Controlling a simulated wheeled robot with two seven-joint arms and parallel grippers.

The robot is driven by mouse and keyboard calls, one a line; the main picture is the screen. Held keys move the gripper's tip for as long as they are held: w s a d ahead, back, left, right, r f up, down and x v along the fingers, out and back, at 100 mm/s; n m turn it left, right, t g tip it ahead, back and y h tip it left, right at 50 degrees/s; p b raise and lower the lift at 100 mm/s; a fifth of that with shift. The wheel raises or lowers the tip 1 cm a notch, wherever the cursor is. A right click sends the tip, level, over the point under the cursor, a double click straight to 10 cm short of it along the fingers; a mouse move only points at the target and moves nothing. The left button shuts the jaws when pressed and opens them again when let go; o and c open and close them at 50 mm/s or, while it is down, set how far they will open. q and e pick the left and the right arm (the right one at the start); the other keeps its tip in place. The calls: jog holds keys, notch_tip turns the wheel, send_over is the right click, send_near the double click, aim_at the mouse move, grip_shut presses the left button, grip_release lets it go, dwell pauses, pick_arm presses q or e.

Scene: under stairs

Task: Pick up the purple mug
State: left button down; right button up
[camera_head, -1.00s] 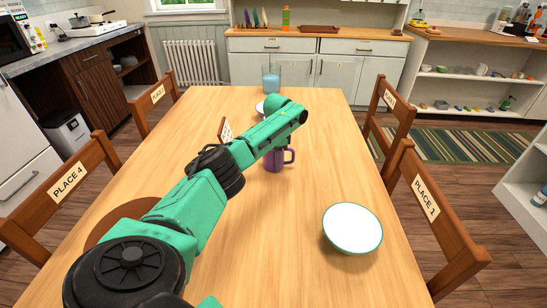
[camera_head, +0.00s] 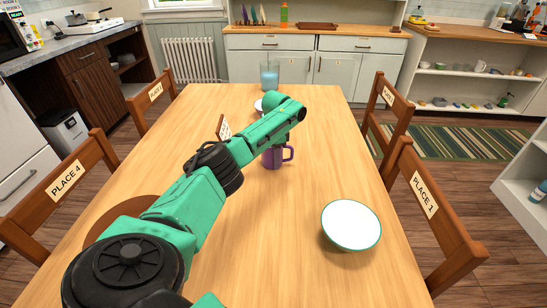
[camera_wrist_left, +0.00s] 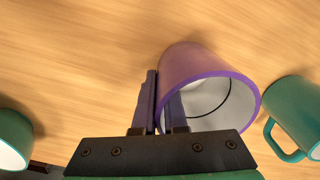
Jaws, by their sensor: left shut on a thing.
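My left gripper (camera_wrist_left: 162,90) is shut on the mug's wall, with one finger outside and the other inside the rim. In the head view my arm mostly hides this gripper. I cannot tell whether the mug touches the table. My right gripper is not in view.
In the wrist view, a teal mug (camera_wrist_left: 295,108) is close on the right and a teal vessel (camera_wrist_left: 14,132) is at left. A white bowl (camera_head: 351,225) sits at the table's right, a blue glass (camera_head: 269,76) at the far end. Chairs line both sides; the right middle is clear.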

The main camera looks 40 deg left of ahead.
pick_arm(q)
jog(key=shift+w+r, duration=0.15)
jog(key=shift+r, duration=0.4)
notch_tip(320, 180, up, 19)
jog(key=p, duration=0.2)
dwell(1.2)
